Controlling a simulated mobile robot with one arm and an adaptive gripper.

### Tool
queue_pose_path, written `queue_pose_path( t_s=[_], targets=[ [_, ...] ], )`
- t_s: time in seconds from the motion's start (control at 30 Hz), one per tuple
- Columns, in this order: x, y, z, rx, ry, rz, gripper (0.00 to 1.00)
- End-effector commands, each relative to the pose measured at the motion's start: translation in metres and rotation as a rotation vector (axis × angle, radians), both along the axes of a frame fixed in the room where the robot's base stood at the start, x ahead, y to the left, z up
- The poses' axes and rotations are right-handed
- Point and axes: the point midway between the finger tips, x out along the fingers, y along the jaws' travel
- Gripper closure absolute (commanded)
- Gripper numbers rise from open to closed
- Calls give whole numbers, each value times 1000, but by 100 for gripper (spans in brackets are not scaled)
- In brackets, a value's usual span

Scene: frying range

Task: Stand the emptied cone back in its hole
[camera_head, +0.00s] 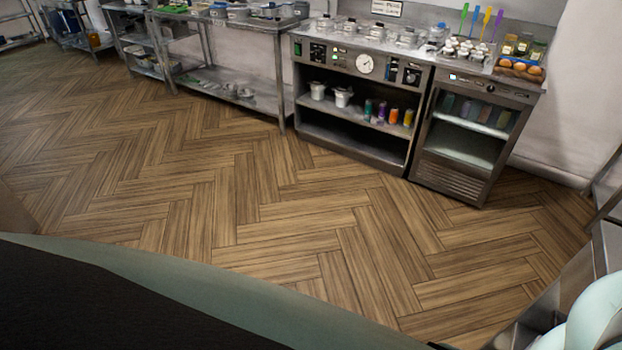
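I cannot make out the cone or a holder with a hole for it in the head view. My gripper is not in view, so what it holds cannot be seen.
A steel range unit (352,107) with a round dial stands along the back wall. A glass-fronted cabinet (464,143) adjoins it on the right. A steel shelf table (228,62) stands on the left. The wooden floor (230,200) between is clear. A steel edge (574,285) is at lower right.

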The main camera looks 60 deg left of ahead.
Motion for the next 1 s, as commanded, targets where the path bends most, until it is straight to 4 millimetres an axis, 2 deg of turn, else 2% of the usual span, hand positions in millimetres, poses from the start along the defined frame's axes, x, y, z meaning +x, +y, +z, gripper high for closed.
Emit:
queue_pose_path(
  t_s=[0.4,0.43,0.7,1.0],
  targets=[
    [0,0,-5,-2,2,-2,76],
    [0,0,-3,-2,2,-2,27],
    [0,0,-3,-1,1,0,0],
    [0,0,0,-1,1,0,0]
  ],
)
